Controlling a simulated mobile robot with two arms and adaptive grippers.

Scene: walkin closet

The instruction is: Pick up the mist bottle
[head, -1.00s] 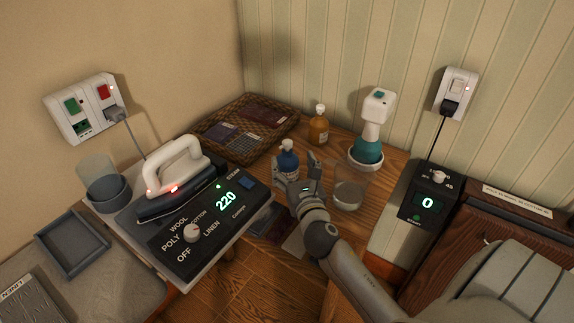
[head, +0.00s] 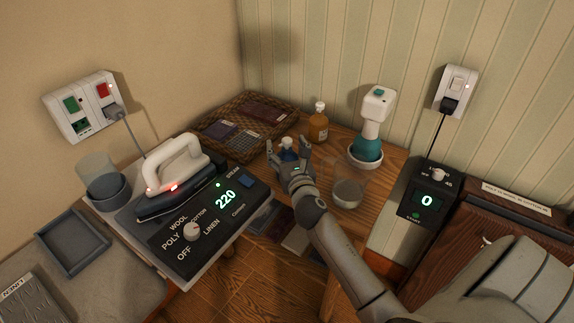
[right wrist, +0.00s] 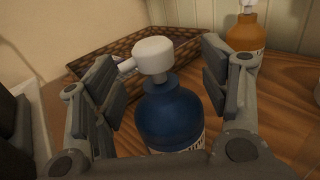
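A blue bottle with a white nozzle top and a pale label, which looks like the mist bottle (head: 287,155), stands upright on the wooden table. In the head view it is partly hidden by my right gripper (head: 287,149). In the right wrist view the blue bottle (right wrist: 170,117) stands between the two fingers of the right gripper (right wrist: 162,88). The fingers are open, one on each side, with a visible gap beside the bottle's neck. My left gripper is not in view.
A woven tray (head: 203,134) lies behind the blue bottle. An amber bottle (head: 318,127) stands behind to the right. A clear cup (head: 348,190) and a white-and-teal device (head: 368,140) stand right of my gripper. An iron (head: 176,170) rests on its station at left.

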